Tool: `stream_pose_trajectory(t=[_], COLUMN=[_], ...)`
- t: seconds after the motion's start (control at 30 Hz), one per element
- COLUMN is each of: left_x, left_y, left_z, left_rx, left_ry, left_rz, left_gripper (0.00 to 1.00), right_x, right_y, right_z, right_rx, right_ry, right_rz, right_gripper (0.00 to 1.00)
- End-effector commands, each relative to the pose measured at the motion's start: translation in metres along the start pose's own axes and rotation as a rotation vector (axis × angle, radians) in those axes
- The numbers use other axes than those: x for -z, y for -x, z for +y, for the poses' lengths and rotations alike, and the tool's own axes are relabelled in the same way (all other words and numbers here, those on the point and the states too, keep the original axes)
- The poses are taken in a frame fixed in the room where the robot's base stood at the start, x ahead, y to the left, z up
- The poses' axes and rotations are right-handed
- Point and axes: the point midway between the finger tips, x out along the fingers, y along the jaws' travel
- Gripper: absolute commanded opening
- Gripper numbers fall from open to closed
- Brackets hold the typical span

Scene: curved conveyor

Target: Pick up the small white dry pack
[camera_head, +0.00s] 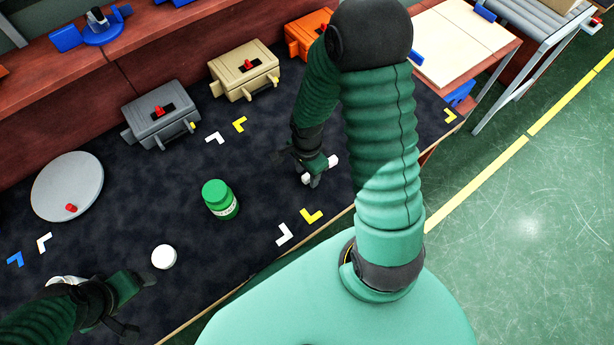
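The small white dry pack (333,161) is at my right gripper (314,172), toward the right of the dark table top. White shows on both sides of the gripper's fingers, which cover the middle of the pack. I cannot tell whether the fingers are closed on it or just around it, or whether it is off the table. My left gripper (141,304) is low at the left, its fingers spread apart and nothing seen between them.
A green bottle (220,200) stands mid-table, with a round white lid-like disc (164,257) nearer the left gripper. A grey round plate (67,190) lies left. Grey (161,115), tan (245,71) and orange (308,36) cases line the back. A white object (66,281) is partly hidden by my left arm.

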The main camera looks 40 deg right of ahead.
Motion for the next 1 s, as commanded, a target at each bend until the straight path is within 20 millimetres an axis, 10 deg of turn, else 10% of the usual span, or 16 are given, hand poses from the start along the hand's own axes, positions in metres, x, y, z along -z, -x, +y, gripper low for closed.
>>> stream_pose_trajectory(t=[0.33,1.0], left_x=[0.0,0.002], left_y=[0.0,0.008], left_z=[0.0,0.0], left_rx=[0.0,0.0], left_ry=[0.0,0.0], left_rz=[0.0,0.0], left_gripper=[0.76,0.76], right_x=[-0.001,0.0], right_y=[0.0,0.029], right_z=[0.0,-0.001], right_rx=[-0.001,0.003], right_ry=[0.0,0.0], right_rz=[0.001,0.002], right_gripper=[0.0,0.0])
